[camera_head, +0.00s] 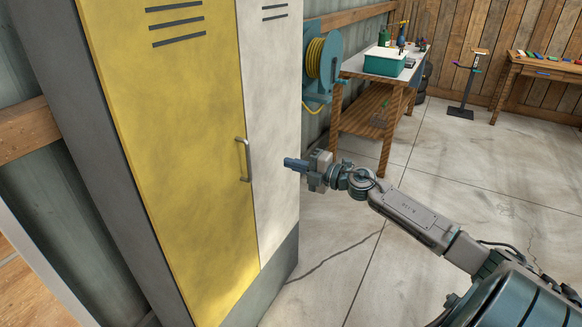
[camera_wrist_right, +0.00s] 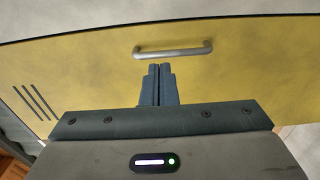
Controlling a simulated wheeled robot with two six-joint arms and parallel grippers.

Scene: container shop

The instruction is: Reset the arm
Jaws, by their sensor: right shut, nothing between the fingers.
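My right gripper (camera_head: 287,163) is shut and empty, in front of the locker's white door and to the right of the yellow door's handle. In the right wrist view its two fingers (camera_wrist_right: 158,72) are together, pointing at the yellow door (camera_wrist_right: 225,75) just below the handle (camera_wrist_right: 173,50) in that picture. Whether they touch anything cannot be told; the handle is not between them. In the head view the yellow door (camera_head: 180,130) looks closed, with its grey bar handle (camera_head: 244,160) at its right edge. My left gripper is not in view.
The white locker door (camera_head: 270,130) stands beside the yellow one. Behind are a blue hose reel (camera_head: 318,62), a wooden workbench (camera_head: 365,95) with a green bin (camera_head: 385,62), a stand (camera_head: 466,85) and a second table (camera_head: 540,68). The concrete floor (camera_head: 440,165) is open on the right.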

